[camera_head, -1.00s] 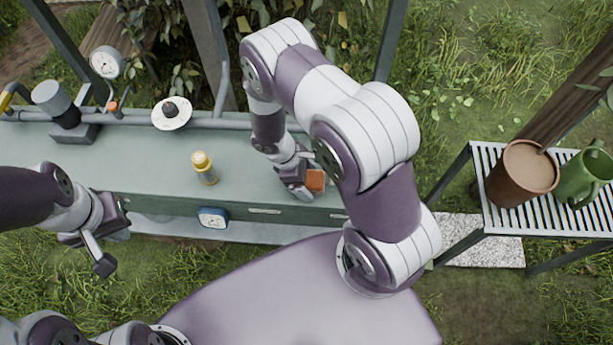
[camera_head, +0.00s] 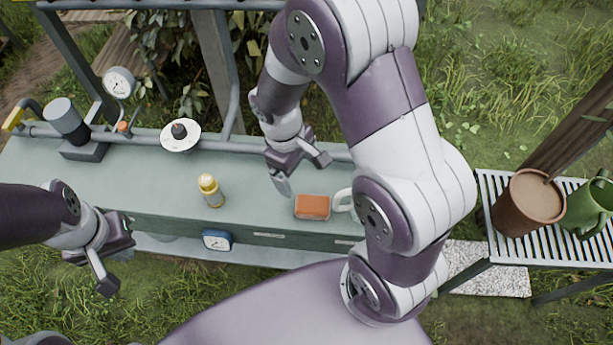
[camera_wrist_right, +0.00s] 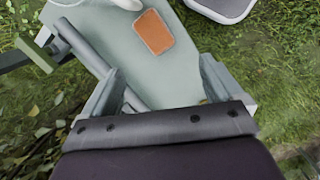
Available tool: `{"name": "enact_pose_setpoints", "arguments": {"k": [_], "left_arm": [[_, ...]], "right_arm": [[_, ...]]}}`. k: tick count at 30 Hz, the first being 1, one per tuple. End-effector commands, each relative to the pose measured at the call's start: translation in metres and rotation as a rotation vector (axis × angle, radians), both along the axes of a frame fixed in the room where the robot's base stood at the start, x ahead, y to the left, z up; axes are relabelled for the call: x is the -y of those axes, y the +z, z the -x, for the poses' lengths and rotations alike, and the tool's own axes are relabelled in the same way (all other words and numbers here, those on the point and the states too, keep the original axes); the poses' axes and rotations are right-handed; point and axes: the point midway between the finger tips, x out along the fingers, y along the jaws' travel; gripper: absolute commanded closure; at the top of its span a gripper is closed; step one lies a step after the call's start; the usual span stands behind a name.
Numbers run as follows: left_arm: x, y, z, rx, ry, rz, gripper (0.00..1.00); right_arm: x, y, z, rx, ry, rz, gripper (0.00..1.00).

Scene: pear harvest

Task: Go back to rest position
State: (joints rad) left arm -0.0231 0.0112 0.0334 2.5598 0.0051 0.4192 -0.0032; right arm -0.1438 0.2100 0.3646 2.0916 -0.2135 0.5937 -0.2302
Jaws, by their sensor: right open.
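My right gripper (camera_head: 303,170) is open and empty above the green-grey bench, just left of and behind an orange-brown block (camera_head: 312,206). In the right wrist view its two fingers (camera_wrist_right: 160,80) stand wide apart with nothing between them, and the block (camera_wrist_right: 154,32) lies on the bench beyond them. My left gripper (camera_head: 108,265) hangs at the left in front of the bench's front edge. Its fingers are partly hidden and I see nothing held in it.
The bench (camera_head: 150,188) carries a yellow-capped bottle (camera_head: 210,190), a white disc with a dark knob (camera_head: 180,136) and a white mug (camera_head: 344,202) partly behind my right arm. A slatted rack (camera_head: 481,190) at right holds a brown pot (camera_head: 528,203) and a green watering can (camera_head: 588,208).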

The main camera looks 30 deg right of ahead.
Motion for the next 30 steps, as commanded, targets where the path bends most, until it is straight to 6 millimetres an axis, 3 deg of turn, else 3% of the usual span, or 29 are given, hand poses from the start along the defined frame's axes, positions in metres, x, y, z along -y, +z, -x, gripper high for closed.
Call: {"name": "enact_pose_setpoints", "arguments": {"k": [1, 3, 7, 30], "left_arm": [[0.0, 0.0, 0.0, 0.0, 0.0, 0.0, 1.0], [0.0, 0.0, 0.0, 0.0, 0.0, 0.0, 1.0], [0.0, 0.0, 0.0, 0.0, 0.0, 0.0, 1.0], [0.0, 0.0, 0.0, 0.0, 0.0, 0.0, 1.0]], "right_arm": [[0.004, 0.02, 0.011, 0.069, -0.139, -0.038, 0.07], [0.007, 0.039, 0.026, 0.151, -0.319, -0.087, 0.07], [0.01, 0.054, 0.043, 0.232, -0.511, -0.136, 0.07], [0.01, 0.055, 0.046, 0.239, -0.533, -0.142, 0.07]]}}
